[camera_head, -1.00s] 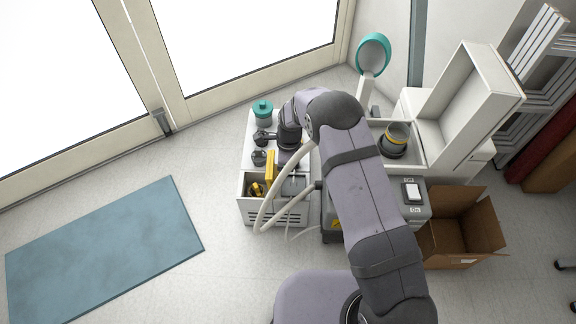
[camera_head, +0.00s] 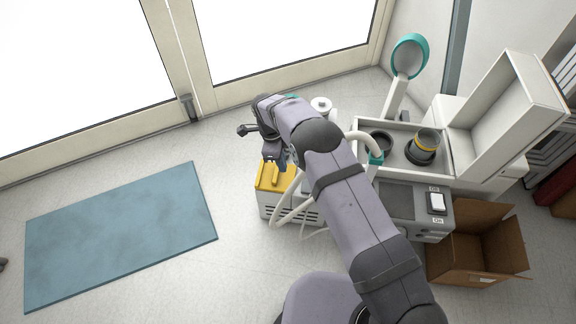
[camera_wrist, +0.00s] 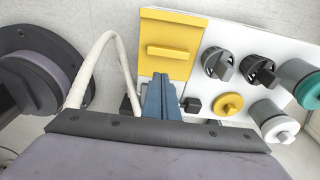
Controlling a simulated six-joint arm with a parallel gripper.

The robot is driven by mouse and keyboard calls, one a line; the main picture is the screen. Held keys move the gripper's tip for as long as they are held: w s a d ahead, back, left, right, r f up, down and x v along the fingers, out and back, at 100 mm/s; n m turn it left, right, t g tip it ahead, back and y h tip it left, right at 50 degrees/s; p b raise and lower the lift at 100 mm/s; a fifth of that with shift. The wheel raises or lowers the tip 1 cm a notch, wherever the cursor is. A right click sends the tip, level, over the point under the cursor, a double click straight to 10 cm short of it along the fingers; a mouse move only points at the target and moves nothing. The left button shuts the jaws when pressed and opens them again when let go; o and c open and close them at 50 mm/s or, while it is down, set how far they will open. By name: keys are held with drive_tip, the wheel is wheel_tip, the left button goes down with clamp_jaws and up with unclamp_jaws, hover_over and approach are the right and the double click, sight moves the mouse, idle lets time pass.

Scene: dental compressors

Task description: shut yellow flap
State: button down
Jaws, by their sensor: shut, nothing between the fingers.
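The yellow flap (camera_head: 269,177) lies flat over the front left compartment of the white unit (camera_head: 283,205) in the head view. In the wrist view the yellow flap (camera_wrist: 180,36) shows as a flat panel with a raised bar, level with the white top panel (camera_wrist: 240,37). My gripper (camera_wrist: 161,82) is shut and empty, with its blue-grey fingertips at the near edge of the flap. Whether they touch it I cannot tell.
Two dark knobs (camera_wrist: 218,64), a yellow round cap (camera_wrist: 228,104) and white and teal caps stand beside the flap. A pale hose (camera_wrist: 92,62) arches on the left. A cardboard box (camera_head: 477,245) and an open white lid stand right.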

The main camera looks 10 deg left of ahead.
sight(267, 177)
drive_tip(key=a+f+b, duration=0.2)
drive_tip(key=a+b, duration=0.1)
drive_tip(key=shift+a+f, duration=0.15)
drive_tip(key=shift+f, duration=0.1)
drive_tip(key=a+f+b, duration=0.2)
drive_tip(key=f+b, duration=0.1)
drive_tip(key=b, duration=0.2)
drive_tip(key=shift+a, duration=0.4)
drive_tip(key=shift+b, duration=0.35)
wheel_tip(267, 177, up, 7)
drive_tip(key=a+p, duration=0.1)
drive_tip(key=p, duration=0.1)
drive_tip(key=shift+p, duration=0.3)
drive_tip(key=shift+a+r, duration=0.1)
